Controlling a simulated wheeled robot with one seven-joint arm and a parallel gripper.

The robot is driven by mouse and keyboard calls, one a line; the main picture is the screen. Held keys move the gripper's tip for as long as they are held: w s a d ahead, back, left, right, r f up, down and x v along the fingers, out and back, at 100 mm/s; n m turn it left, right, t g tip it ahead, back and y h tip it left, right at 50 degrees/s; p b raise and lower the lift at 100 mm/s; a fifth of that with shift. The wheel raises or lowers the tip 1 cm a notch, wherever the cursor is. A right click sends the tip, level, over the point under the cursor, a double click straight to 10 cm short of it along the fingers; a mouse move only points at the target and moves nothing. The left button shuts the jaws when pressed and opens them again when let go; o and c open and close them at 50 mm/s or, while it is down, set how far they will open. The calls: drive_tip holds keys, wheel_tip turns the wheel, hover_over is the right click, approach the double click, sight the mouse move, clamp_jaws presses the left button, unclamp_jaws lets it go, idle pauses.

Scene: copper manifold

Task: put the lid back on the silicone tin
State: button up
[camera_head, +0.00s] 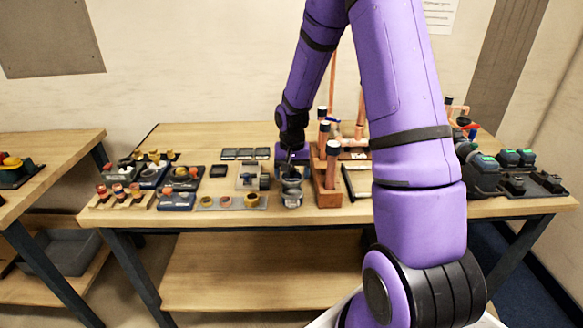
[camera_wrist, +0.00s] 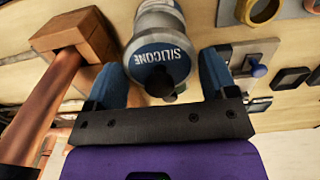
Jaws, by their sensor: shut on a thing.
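The silicone tin (camera_head: 292,199) stands near the front edge of the middle table, a small grey can. It also shows in the wrist view, where its grey body (camera_wrist: 157,18) is behind a blue round lid (camera_wrist: 150,58) marked SILICONE, with a dark knob (camera_wrist: 161,84). My gripper (camera_head: 290,168) is directly over the tin, pointing down. In the wrist view its blue fingers are on either side of the lid, and it is shut on the lid. The lid lines up closely with the tin's top. I cannot tell whether it touches the rim.
A wooden block with copper pipes (camera_head: 328,178) stands close to the right of the tin. A grey strip with several rings (camera_head: 228,202) lies to its left. Small trays (camera_head: 180,200) fill the table's left, dark battery packs (camera_head: 508,158) its right.

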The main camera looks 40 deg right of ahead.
drive_tip(key=shift+f, duration=1.85)
drive_tip(key=shift+f, duration=0.15)
idle(0.8)
drive_tip(key=o, duration=0.8)
drive_tip(key=shift+r, duration=3.5)
clamp_jaws()
